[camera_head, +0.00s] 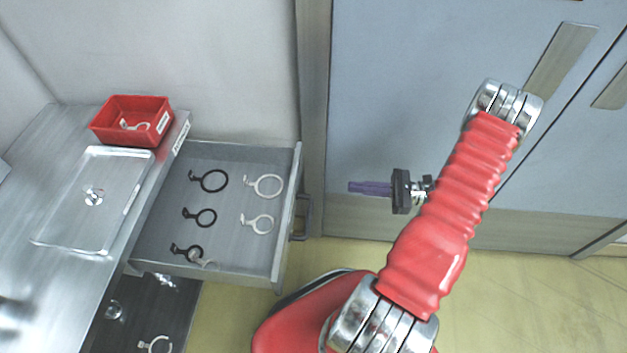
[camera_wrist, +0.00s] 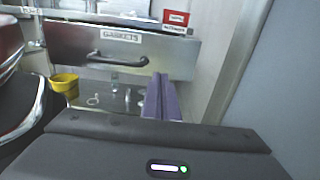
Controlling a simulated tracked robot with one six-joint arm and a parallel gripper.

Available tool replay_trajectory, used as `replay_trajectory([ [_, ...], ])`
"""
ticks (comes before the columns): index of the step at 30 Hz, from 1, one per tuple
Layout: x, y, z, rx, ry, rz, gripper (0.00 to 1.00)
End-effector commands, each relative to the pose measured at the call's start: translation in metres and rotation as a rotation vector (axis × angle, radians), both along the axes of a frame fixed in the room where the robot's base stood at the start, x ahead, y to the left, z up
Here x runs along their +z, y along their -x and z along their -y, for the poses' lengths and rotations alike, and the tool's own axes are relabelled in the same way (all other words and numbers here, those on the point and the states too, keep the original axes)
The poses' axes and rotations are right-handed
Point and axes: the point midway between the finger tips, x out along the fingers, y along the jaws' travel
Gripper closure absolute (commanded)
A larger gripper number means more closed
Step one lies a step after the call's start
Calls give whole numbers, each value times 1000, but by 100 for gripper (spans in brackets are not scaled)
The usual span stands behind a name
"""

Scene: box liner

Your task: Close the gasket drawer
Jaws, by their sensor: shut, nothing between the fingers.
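The gasket drawer (camera_head: 217,238) is pulled out from under the steel counter, on the left in the head view. It holds several black and white rings with tabs lying flat on its floor. Its dark bar handle (camera_head: 303,217) is on the front panel, on the side toward my gripper. In the wrist view the drawer front (camera_wrist: 180,58) faces the camera, with a "GASKETS" label and the handle (camera_wrist: 118,61). My gripper (camera_head: 350,188) has purple fingers, closed together and empty. It is right of the drawer front, apart from it, pointing toward it; the fingers also show in the wrist view (camera_wrist: 160,97).
A yellow bucket (camera_wrist: 65,84) is below the drawer's left side in the wrist view.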

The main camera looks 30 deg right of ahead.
Motion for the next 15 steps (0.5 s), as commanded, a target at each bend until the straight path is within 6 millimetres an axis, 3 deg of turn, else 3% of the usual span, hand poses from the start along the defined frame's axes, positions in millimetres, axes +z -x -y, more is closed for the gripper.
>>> replay_trajectory([
  [8,0,-4,-6,4,0,0,100],
  [15,0,-20,-28,7,0,-1,100],
])
